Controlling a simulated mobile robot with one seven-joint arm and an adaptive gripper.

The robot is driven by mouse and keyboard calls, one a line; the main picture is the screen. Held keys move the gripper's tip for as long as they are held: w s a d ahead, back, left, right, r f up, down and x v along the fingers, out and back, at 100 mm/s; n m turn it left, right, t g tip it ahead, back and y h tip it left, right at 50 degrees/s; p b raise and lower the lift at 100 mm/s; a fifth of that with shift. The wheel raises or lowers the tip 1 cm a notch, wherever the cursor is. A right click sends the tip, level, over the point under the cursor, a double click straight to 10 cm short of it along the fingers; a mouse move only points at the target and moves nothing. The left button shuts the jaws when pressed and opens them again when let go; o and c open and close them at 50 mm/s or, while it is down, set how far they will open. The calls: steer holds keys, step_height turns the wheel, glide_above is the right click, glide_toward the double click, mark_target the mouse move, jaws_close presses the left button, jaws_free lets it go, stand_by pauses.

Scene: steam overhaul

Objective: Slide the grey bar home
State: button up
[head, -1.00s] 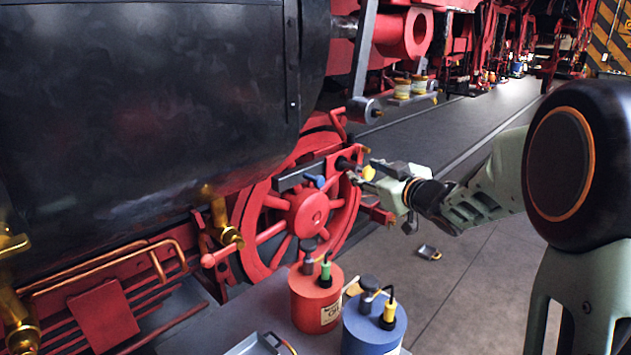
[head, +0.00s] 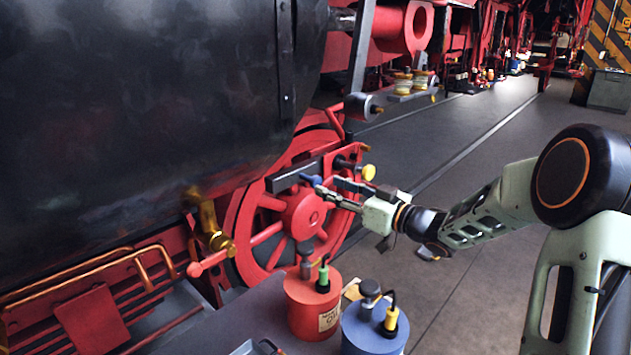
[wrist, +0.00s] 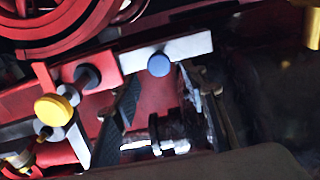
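The grey bar (head: 290,178) lies in front of the red spoked wheel, its right end at a red bracket (head: 343,161). A blue knob (head: 312,181) sits on the bar. In the wrist view the bar (wrist: 192,46) and its blue knob (wrist: 159,65) show close up, the bar's left end at a red block (wrist: 108,65). My gripper (head: 328,186) is open and empty just right of the blue knob. In the wrist view the knob appears between the spread fingertips of the gripper (wrist: 159,78); whether they reach around it I cannot tell.
A yellow knob (head: 368,172) stands at the bracket's right, close to my gripper; it also shows in the wrist view (wrist: 53,109). A red can (head: 313,308) and a blue can (head: 374,330) stand in front. The black boiler (head: 130,110) overhangs at left. The floor at right is open.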

mark_target(318, 182)
steer(key=x, duration=0.6)
steer(key=shift+c, duration=0.4)
jaws_close()
